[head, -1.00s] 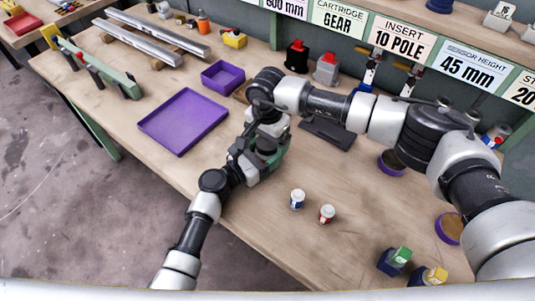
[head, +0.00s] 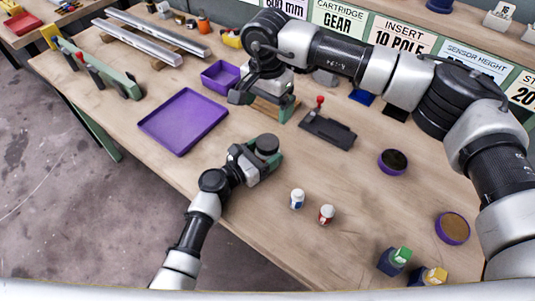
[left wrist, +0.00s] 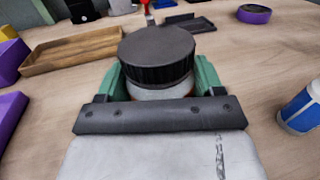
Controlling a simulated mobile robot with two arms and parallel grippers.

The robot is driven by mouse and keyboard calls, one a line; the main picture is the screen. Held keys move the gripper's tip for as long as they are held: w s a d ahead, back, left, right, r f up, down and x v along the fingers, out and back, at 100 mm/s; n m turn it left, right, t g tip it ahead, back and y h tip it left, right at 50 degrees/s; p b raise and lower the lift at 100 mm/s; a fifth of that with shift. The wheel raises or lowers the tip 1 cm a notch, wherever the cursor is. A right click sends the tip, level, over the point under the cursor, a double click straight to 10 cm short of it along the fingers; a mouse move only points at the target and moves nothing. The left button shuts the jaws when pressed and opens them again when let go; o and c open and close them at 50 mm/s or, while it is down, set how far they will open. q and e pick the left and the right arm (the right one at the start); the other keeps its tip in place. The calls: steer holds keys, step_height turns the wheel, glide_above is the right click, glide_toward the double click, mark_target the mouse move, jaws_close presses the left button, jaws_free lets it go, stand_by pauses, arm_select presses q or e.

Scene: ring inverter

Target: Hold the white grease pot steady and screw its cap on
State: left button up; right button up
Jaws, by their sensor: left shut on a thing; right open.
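The white grease pot (left wrist: 160,93) is between the green fingers of my left gripper (head: 267,158), which is shut on it. Only a thin white band of the pot shows under the black ribbed cap (left wrist: 157,52). The cap sits on top of the pot and also shows in the head view (head: 266,143); I cannot tell how tightly it is seated. My right gripper (head: 262,104) is open, up and behind the pot, apart from the cap, over the wooden tray area. Its fingertips are partly hidden.
A purple tray (head: 183,121) and purple bin (head: 221,75) lie to the left. A black fixture with a red knob (head: 327,128) is behind right. Two small pots, blue-labelled (head: 297,198) and red-labelled (head: 327,214), stand right. Purple-rimmed dishes (head: 393,162) lie farther right.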

arm_select(q)
steer(key=o, duration=1.8)
steer(key=v, duration=1)
steer(key=shift+s+a+b, duration=0.25)
steer(key=shift+a+b, duration=0.05)
steer(key=shift+b, duration=0.1)
